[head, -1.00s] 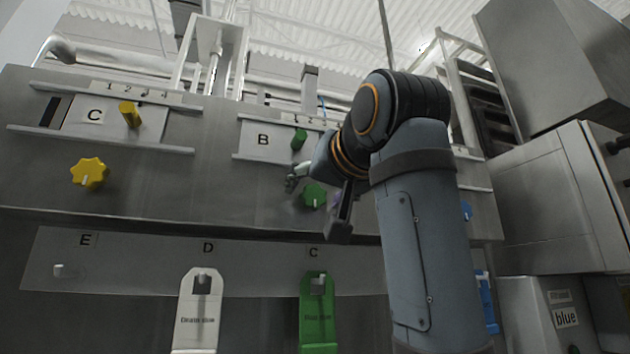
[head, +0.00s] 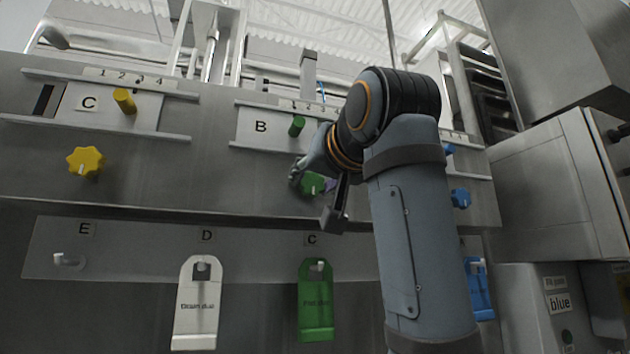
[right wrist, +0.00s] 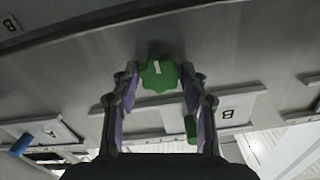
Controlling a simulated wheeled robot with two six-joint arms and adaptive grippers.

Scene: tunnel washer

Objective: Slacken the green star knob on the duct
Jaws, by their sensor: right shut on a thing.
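The green star knob (head: 312,186) sits on the grey duct below the slide plate marked B; a white mark shows on its face. My right gripper (right wrist: 160,76) is shut on this knob, one finger on each side of it. In the right wrist view the knob (right wrist: 159,73) lies between the fingertips, its white mark close to upright in the picture. In the head view the gripper's body and wrist hide part of the knob's surroundings. My left gripper is not in view.
A green peg (head: 297,126) stands just above the knob on plate B (head: 262,127). A yellow star knob (head: 85,161) is at the left, a blue one (head: 460,198) at the right. Below hang a white tag (head: 196,310) and a green tag (head: 316,310).

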